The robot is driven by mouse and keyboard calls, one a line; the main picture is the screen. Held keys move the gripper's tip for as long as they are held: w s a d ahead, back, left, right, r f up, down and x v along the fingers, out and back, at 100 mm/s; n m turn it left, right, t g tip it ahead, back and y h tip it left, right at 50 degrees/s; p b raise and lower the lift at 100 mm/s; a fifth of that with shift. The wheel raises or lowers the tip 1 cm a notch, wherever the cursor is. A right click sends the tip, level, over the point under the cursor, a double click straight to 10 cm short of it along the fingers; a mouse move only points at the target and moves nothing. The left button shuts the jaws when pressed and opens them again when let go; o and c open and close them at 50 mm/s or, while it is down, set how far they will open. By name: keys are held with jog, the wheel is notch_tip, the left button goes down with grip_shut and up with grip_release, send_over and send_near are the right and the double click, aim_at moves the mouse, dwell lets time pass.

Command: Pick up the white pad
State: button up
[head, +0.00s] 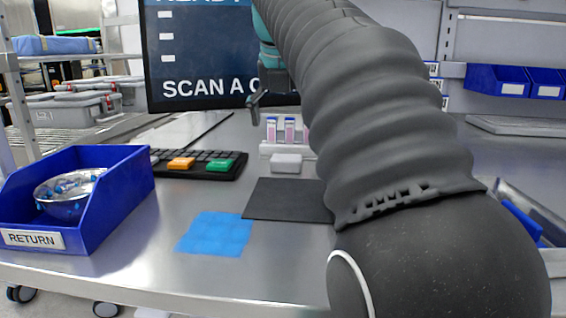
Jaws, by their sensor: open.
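A small white block (286,163), which looks like the white pad, lies on the grey metal table in the head view. It sits just in front of a white rack (270,148) that holds several small vials with pink contents. My gripper (262,104) is open, above and to the left of the white pad, in front of the monitor. It is apart from the pad. Much of my gripper is hidden behind my own arm, which also covers the table to the right of the pad.
A black mat (285,200) and a blue square (216,234) lie on the table in front. A blue RETURN bin (125,195) holding a metal bowl (68,198) stands at left. A keyboard (225,168) and monitor (200,55) are behind. Blue bins (497,80) are at back right.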

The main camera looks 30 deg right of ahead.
aim_at(286, 157)
jog(key=x, duration=0.9)
jog(key=shift+s+f, duration=0.15)
jog(key=shift+a, duration=0.1)
jog(key=c, duration=1)
